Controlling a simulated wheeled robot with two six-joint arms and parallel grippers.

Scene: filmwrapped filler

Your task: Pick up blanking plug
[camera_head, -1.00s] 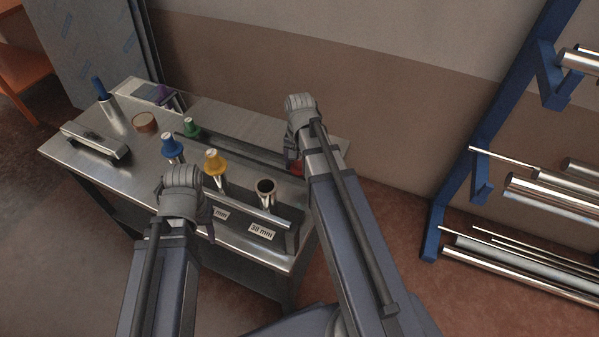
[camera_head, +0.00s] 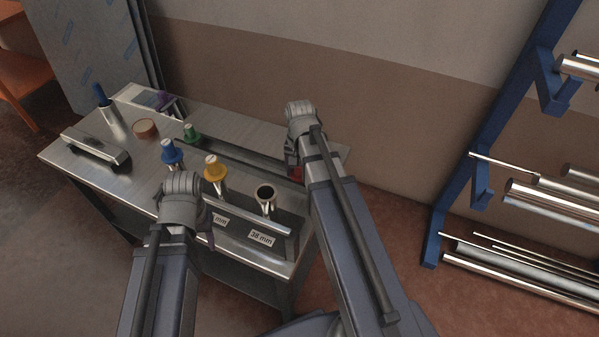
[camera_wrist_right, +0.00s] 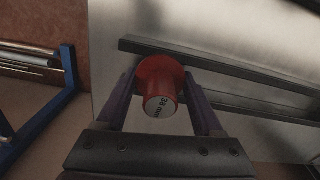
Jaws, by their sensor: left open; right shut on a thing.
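My right gripper (camera_wrist_right: 163,95) is shut on a red blanking plug (camera_wrist_right: 154,70) marked "38 mm" in the right wrist view. In the head view the red plug (camera_head: 297,173) shows only as a small patch beside the right gripper (camera_head: 294,165), mostly hidden by it. My left gripper (camera_head: 204,215) is in front of the bench rack, its fingers largely hidden by its own wrist. An open tube end (camera_head: 265,192) stands above the "38 mm" label (camera_head: 261,238).
The metal bench (camera_head: 60,155) carries a long-handled tool (camera_head: 95,146), a brown tape roll (camera_head: 145,128) and a blue-handled item (camera_head: 101,95). A blue rack (camera_head: 470,180) with steel tubes stands at the right. A wall is behind the bench.

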